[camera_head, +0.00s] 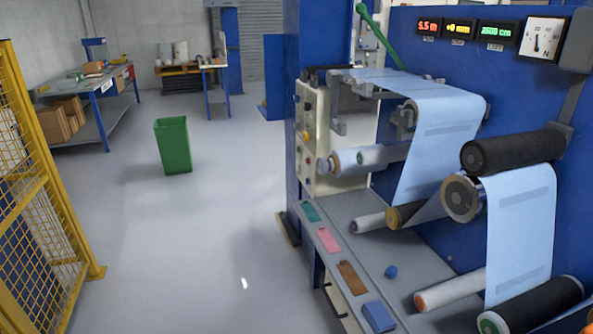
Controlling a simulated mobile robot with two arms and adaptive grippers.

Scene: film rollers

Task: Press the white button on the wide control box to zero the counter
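A tall cream panel (306,118) with several small buttons or knobs stands on the near left end of the blue film machine (440,60). I cannot tell whether it is the wide control box, and no white button can be made out. At the top right of the machine are a red-digit display (428,27), a yellow-digit display (459,29) and a green-digit display (496,33). A white dial gauge (541,44) sits beside them. Neither of my grippers shows.
Blue film runs over rollers (513,151) on the right. A grey shelf (376,240) below holds coloured pads and a small blue object (390,271). A green bin (173,145) stands on open grey floor. A yellow mesh fence (38,200) borders the left; workbenches (92,90) stand behind.

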